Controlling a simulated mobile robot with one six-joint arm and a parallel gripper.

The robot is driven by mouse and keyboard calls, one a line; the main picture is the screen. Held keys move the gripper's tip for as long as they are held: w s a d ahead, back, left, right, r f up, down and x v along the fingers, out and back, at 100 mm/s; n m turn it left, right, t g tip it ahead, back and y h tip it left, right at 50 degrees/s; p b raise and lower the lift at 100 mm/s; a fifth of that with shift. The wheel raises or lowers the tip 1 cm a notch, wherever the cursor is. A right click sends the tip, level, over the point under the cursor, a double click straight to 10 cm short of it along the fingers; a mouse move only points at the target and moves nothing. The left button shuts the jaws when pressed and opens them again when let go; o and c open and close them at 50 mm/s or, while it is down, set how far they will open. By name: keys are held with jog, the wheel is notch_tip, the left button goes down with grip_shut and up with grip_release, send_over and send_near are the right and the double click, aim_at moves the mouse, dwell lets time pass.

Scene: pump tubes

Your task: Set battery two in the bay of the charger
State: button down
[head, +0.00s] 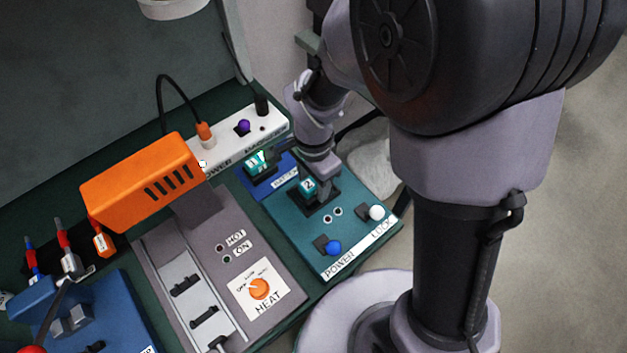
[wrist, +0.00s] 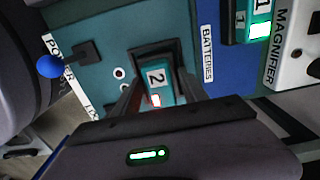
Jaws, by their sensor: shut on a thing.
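Battery two (head: 307,186) is a teal block with a white "2" label; it also shows in the wrist view (wrist: 156,80) with a small red light. My gripper (head: 312,182) is shut on it from above, one finger on each side in the wrist view (wrist: 155,95). The battery is at the dark bay of the teal charger (head: 345,237). How deep it sits in the bay I cannot tell. The charger has a blue POWER knob (head: 333,248) and a white LOCK knob (head: 377,212).
Battery one (head: 257,162), with a green light, stands on the blue BATTERIES tray (head: 272,187) behind the charger. A grey heater unit (head: 290,281) with an orange head (head: 140,188) stands left of the charger.

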jog(key=c, duration=0.6)
grip_release()
jog(key=shift+f, duration=0.1)
notch_tip(320, 180, up, 12)
jog(key=p, duration=0.6)
jog(key=s+d+r+n+t, duration=0.2)
jog(key=s+r, duration=0.1)
jog(key=r, duration=0.1)
jog(key=s+d+r+n+t+y, duration=0.1)
jog(key=s+d+r+n+t, duration=0.1)
jog(key=s+r, duration=0.2)
jog(key=s+d+r+n+t+y, duration=0.1)
jog(key=s+d+r+n, duration=0.1)
jog(key=s+r, duration=0.2)
jog(key=shift+s+d+r+n+t, duration=0.1)
jog(key=shift+d+r+n+t, duration=0.1)
jog(key=shift+r, duration=0.4)
jog(key=shift+s+d+r+n+t, duration=0.1)
jog(key=shift+d+r+n+t, duration=0.1)
jog(key=shift+r, duration=0.35)
